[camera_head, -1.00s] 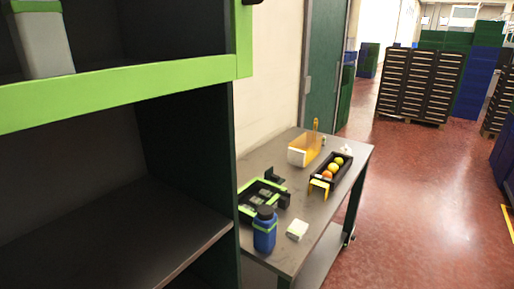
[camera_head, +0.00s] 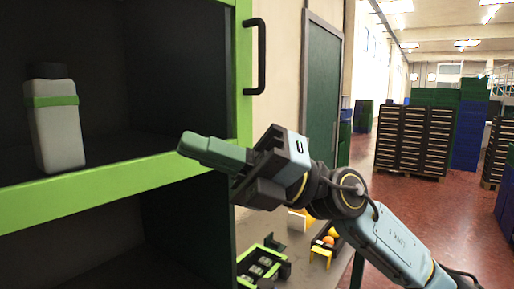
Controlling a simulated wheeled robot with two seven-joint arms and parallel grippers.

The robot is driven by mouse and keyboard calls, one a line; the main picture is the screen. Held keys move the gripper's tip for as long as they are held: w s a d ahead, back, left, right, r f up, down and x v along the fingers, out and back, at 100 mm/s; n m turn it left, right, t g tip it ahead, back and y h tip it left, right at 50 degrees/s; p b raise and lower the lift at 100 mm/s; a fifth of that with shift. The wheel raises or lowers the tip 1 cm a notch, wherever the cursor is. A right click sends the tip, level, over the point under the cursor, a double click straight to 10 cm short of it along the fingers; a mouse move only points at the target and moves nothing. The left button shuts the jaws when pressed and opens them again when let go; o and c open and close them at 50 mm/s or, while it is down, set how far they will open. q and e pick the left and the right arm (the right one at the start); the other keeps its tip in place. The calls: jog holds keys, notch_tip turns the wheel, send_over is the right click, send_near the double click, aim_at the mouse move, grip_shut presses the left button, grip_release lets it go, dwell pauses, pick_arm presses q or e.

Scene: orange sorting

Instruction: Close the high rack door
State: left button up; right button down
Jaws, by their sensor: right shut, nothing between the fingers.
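The high rack's green-framed door (camera_head: 243,90) fills the left of the head view. Its black handle (camera_head: 257,58) stands out from the right upright. A white bottle (camera_head: 57,135) with a dark cap and green band shows within the frame. I cannot tell from this view whether the door is ajar. My right gripper (camera_head: 193,147) comes in from the right, its fingers shut, empty and pointing left. It overlaps the lower right corner of the frame, below the handle. I cannot tell whether it touches the frame. My left gripper is out of view.
A grey table (camera_head: 310,272) stands right of the rack, partly hidden by my arm. It carries a black-and-green tray (camera_head: 262,265) and a fruit box (camera_head: 328,245). A green room door (camera_head: 322,95) and stacked crates (camera_head: 412,138) stand farther back.

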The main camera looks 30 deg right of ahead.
jog(key=d+r+t+h, duration=0.2)
jog(key=d+t+h, duration=0.3)
jog(key=d+h, duration=1.3)
jog(key=w+r+p+x, duration=0.1)
jog(key=p+x, duration=0.2)
jog(key=x, duration=1)
jog(key=shift+r+m, duration=0.4)
jog(key=shift+w, duration=0.2)
